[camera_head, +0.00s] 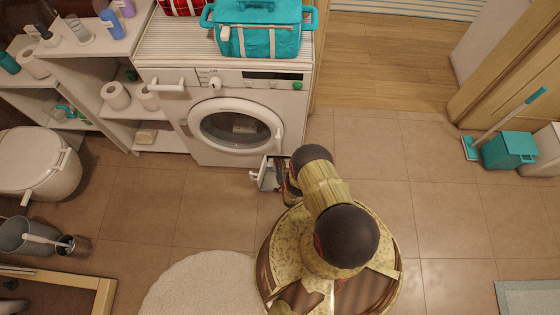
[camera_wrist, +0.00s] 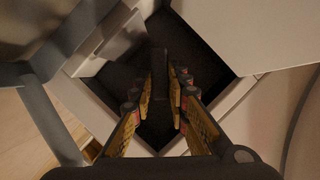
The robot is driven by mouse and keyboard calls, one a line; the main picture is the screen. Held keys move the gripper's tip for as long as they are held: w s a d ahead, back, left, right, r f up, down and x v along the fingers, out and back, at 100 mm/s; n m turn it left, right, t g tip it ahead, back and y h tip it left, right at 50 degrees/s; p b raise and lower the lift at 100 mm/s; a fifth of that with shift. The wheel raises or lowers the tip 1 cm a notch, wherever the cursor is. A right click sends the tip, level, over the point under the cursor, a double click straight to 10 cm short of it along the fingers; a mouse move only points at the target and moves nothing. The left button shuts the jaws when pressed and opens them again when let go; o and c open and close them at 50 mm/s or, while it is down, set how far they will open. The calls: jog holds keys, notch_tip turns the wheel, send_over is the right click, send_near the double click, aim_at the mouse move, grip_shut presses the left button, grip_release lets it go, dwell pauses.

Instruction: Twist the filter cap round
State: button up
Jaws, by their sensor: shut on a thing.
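The white washing machine (camera_head: 232,150) stands against the back. A small white hatch (camera_head: 264,178) at its lower right is open, and it also shows at the upper left of the wrist view (camera_wrist: 108,42). Behind it is a dark recess (camera_wrist: 205,55). My gripper (camera_wrist: 166,85) reaches into this recess, with its two yellow-padded fingers closed on the dark filter cap (camera_wrist: 158,68). The cap shows as a dark upright shape between the fingertips, and its outline is hard to make out. In the head view my arm hides the cap and most of the gripper.
A teal bag (camera_head: 258,40) sits on the machine. Shelves (camera_head: 110,45) with rolls and bottles, and a toilet (camera_head: 35,165), are at left. A white rug (camera_head: 200,285) lies in front. The tiled floor to the right is clear up to a teal bucket (camera_head: 508,150).

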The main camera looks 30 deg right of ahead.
grip_shut()
jog(key=shift+d+f+m+t, duration=0.1)
jog(key=shift+m+t, duration=0.2)
jog(key=shift+m, duration=0.3)
jog(key=o, duration=0.7)
grip_release()
jog(key=shift+c, duration=0.2)
jog(key=shift+o, duration=0.5)
